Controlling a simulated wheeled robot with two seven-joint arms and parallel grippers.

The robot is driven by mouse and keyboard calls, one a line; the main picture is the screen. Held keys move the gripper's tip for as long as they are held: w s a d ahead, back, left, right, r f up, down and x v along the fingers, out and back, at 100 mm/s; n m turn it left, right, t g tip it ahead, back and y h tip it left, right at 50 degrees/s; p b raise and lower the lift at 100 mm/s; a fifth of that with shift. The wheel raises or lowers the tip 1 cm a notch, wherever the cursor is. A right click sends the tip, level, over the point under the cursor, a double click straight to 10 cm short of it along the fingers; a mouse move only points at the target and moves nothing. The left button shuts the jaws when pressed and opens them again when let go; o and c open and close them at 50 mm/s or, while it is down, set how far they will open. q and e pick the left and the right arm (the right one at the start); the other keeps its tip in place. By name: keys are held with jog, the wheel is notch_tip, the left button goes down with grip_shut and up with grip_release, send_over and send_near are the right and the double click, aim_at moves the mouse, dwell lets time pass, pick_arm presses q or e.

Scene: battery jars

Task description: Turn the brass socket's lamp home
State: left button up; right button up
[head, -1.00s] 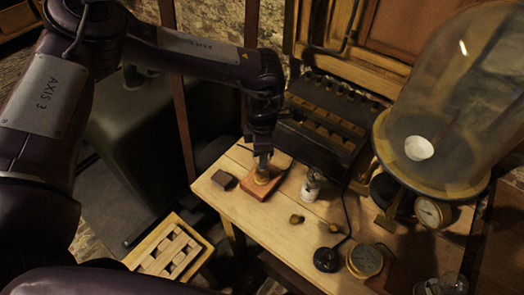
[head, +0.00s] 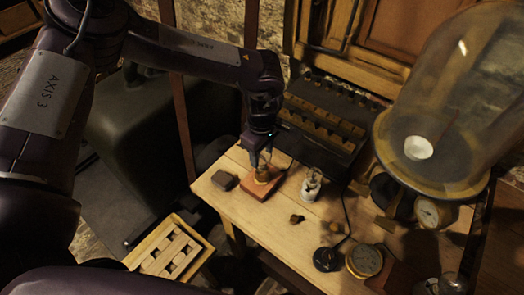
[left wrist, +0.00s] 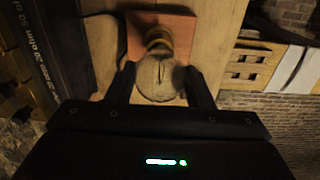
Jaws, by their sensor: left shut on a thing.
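The brass socket (head: 262,176) stands on a reddish wooden base (head: 250,190) on the bench. Its glass lamp (left wrist: 158,84) sits upright in it. My left gripper (head: 263,158) is above the socket, pointing down, shut on the lamp's glass. In the left wrist view the gripper's fingers (left wrist: 160,77) lie on both sides of the bulb, with the brass socket (left wrist: 158,38) just beyond it. The thread inside the socket is hidden, so how deep the lamp sits cannot be told. My right gripper is not in view.
A white socket with a lamp (head: 311,188) stands close to the right. A dark block (head: 224,180) lies left of the base. A battery box (head: 325,120) is behind; a large glass bell jar (head: 455,95) stands at right. A black-based piece (head: 326,259) and a round brass instrument (head: 365,261) are in front.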

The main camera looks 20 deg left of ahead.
pick_arm(q)
jog(key=o, duration=1.2)
jog(key=shift+c, duration=0.2)
